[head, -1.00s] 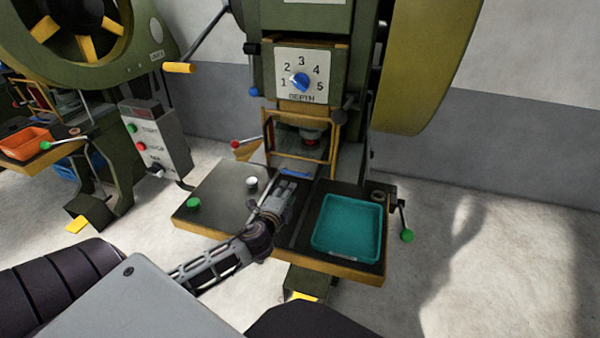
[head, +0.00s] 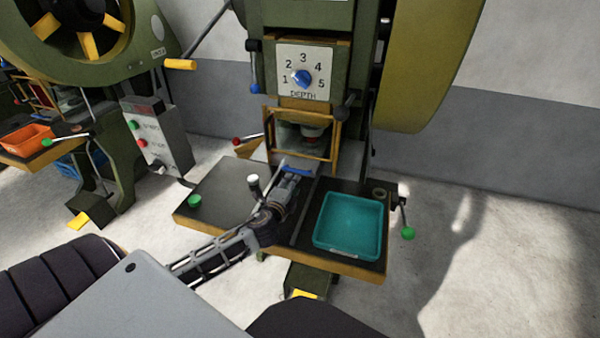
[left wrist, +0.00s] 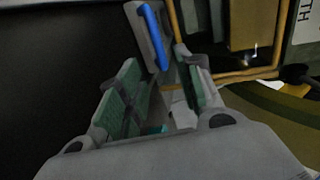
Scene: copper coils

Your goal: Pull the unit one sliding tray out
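The unit one sliding tray is a grey piece with a blue handle (head: 296,168) at the front of the green press, below its yellow guard frame. The blue handle also shows in the left wrist view (left wrist: 153,36). My left gripper (head: 290,176) reaches the handle from the front. In the left wrist view its two green-padded fingers (left wrist: 157,62) are apart, with the handle at or just beyond the tips, between them. Contact cannot be told. Most of the tray is hidden behind the gripper and inside the press. My right gripper is not in view.
A teal bin (head: 348,222) sits on the press table right of my left arm. A green button (head: 195,201) and a white-topped knob (head: 253,180) are on the left. The yellow guard frame (head: 333,140) stands close behind the handle. A green-knobbed lever (head: 407,232) is at the right.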

